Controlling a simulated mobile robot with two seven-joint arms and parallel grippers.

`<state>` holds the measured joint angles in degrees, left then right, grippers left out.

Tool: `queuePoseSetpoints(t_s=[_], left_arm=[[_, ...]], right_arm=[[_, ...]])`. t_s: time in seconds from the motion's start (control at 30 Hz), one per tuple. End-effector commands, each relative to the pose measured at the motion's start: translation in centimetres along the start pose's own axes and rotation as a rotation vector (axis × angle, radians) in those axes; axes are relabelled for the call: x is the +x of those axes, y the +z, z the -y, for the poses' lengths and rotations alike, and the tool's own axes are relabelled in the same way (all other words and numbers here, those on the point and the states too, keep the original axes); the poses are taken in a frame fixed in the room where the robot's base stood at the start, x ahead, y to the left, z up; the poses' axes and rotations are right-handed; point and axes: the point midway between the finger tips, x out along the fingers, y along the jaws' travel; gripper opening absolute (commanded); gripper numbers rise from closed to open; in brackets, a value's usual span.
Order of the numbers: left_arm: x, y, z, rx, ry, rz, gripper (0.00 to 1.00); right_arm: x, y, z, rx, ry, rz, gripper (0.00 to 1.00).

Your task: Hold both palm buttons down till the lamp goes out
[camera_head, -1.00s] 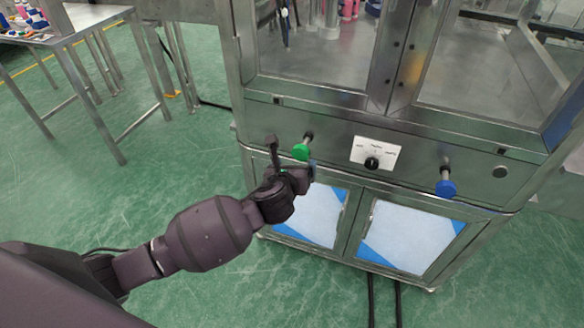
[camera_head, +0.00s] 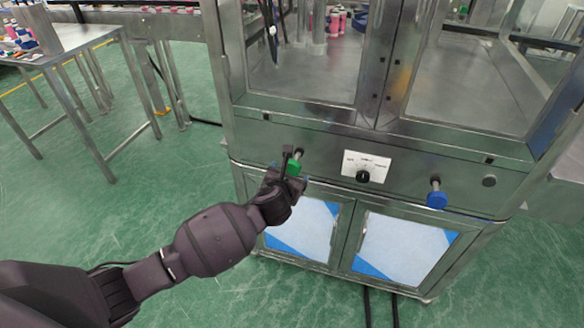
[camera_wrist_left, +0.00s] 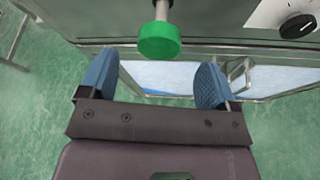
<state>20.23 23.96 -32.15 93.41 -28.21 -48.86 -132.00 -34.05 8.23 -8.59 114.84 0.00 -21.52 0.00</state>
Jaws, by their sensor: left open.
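The green palm button (camera_head: 294,168) sticks out on a stem from the left of the steel machine's front panel. It also shows in the left wrist view (camera_wrist_left: 159,41), ahead of the fingertips and between their lines. My left gripper (camera_head: 287,170) is open at the green button, partly covering it in the head view. Its two blue finger pads show in the left wrist view (camera_wrist_left: 155,84), with nothing between them. The blue palm button (camera_head: 437,199) sticks out at the right of the panel, with no gripper at it. My right gripper is not in view. I cannot make out a lit lamp.
A white dial plate with a black knob (camera_head: 364,172) sits between the buttons. Glass doors stand above the panel, and lower doors with white and blue panels (camera_head: 400,250) below. A steel table (camera_head: 75,40) stands at the left. Green floor lies clear before the machine.

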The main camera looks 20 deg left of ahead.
Motion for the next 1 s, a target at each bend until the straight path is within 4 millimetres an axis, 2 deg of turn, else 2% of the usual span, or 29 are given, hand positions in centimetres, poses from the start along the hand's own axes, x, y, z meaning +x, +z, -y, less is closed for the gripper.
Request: queuePoseSetpoints(t_s=[0.2, 0.5, 0.97, 1.0], left_arm=[[3.0, 0.1, 0.0, -0.001, 0.002, 0.000, 0.83], [5.9, 0.1, 0.0, -0.001, 0.000, 0.000, 0.83], [6.6, 0.0, 0.0, -0.001, 0.000, 0.000, 0.83], [6.6, 0.0, 0.0, -0.001, 0.000, 0.000, 0.79]], right_arm=[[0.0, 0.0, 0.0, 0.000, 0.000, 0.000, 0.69], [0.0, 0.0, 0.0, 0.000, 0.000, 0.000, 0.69], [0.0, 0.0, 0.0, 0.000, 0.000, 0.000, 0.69], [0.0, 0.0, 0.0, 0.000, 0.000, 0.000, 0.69]])
